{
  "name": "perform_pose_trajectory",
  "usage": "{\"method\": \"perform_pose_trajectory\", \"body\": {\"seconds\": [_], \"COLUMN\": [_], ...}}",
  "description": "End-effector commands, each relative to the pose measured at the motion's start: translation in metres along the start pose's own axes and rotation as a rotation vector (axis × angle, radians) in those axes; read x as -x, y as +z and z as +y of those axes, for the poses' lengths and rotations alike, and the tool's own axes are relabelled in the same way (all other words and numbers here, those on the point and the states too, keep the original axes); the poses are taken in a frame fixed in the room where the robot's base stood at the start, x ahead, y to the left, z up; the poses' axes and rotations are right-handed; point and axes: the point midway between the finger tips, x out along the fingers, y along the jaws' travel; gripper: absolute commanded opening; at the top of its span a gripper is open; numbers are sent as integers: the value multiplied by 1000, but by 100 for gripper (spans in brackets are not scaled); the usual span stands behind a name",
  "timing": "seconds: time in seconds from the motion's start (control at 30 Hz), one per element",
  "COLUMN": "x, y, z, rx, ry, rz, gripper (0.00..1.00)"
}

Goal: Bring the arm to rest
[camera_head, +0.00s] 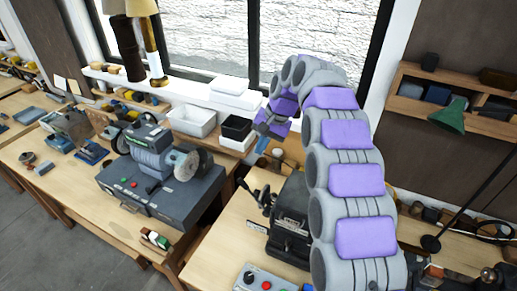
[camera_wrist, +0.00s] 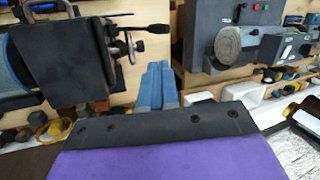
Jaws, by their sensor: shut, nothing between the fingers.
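My arm (camera_head: 345,180) rises from the bottom right of the head view and bends over at the top, and its end hangs down to the left. My gripper (camera_head: 262,145) is in the air above the bench, near the black bin. In the wrist view my gripper (camera_wrist: 157,85) shows as two blue fingers lying side by side, shut and empty. The wrist view looks upside down. The fingers do not visibly touch anything.
A dark vise (camera_head: 291,215) stands on the bench close to my arm. A bench grinder (camera_head: 160,160) is to the left. White bins (camera_head: 192,120) and a black bin (camera_head: 237,128) line the window side. A green lamp (camera_head: 450,115) stands at right.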

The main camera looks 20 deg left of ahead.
Motion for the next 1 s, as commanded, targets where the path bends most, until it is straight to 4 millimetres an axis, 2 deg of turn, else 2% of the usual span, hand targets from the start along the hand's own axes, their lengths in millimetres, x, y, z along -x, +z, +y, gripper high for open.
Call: {"method": "perform_pose_trajectory", "body": {"seconds": [0.4,0.53,0.67,0.9,1.0], "x": [-3,-1,4,16,16], "y": [-1,3,15,59,82], "z": [-3,7,36,116,147], "rx": [-2,-7,-22,-52,-64], "ry": [4,8,21,58,78], "rz": [-2,2,5,16,16], "gripper": [0,0,0,0,0]}}
